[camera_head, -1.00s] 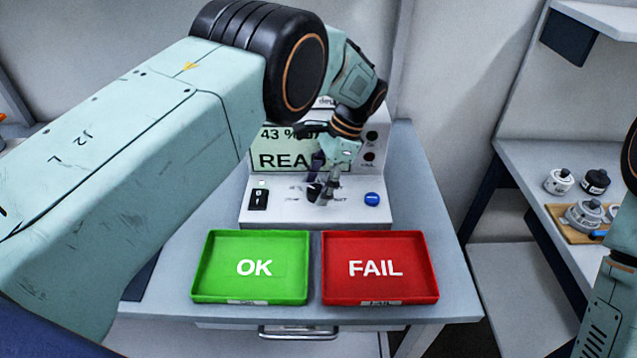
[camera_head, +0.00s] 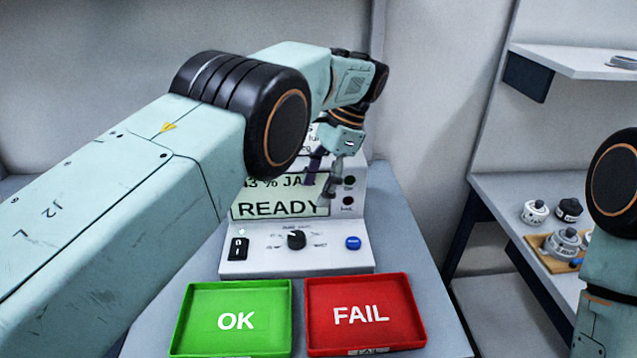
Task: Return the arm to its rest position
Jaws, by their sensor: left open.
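My left arm comes in from the left and reaches over the bench. My left gripper (camera_head: 322,176) is open and empty. It hangs in front of the upper part of the white test device (camera_head: 300,262), above its control panel. The device's screen (camera_head: 280,203) reads READY, and its upper text is partly hidden by my arm and gripper. The black knob (camera_head: 296,239) is in plain view below the gripper, apart from it. My right arm shows at the right edge, but its gripper is out of view.
A green OK tray (camera_head: 192,318) and a red FAIL tray (camera_head: 414,312) lie in front of the device, both empty. A side bench (camera_head: 500,190) at the right holds several small sensors (camera_head: 563,242), some on a wooden board. A shelf (camera_head: 570,60) is above it.

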